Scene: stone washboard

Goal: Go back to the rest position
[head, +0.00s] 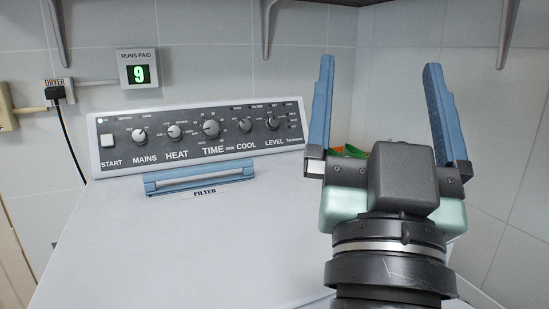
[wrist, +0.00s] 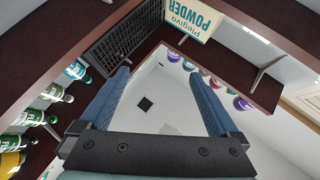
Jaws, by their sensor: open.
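My gripper (head: 385,115) is at the right of the head view, raised in front of the tiled wall. Its two blue fingers point up and stand wide apart, with nothing between them. In the wrist view my gripper (wrist: 164,95) also shows open and empty, its fingers pointing toward shelving and the ceiling.
A white dryer (head: 170,240) with a knob panel (head: 200,134) and a blue filter handle (head: 198,178) fills the lower left. Shelf brackets (head: 268,20) hang above. In the wrist view, shelves hold bottles (wrist: 56,92) and a powder box (wrist: 192,20).

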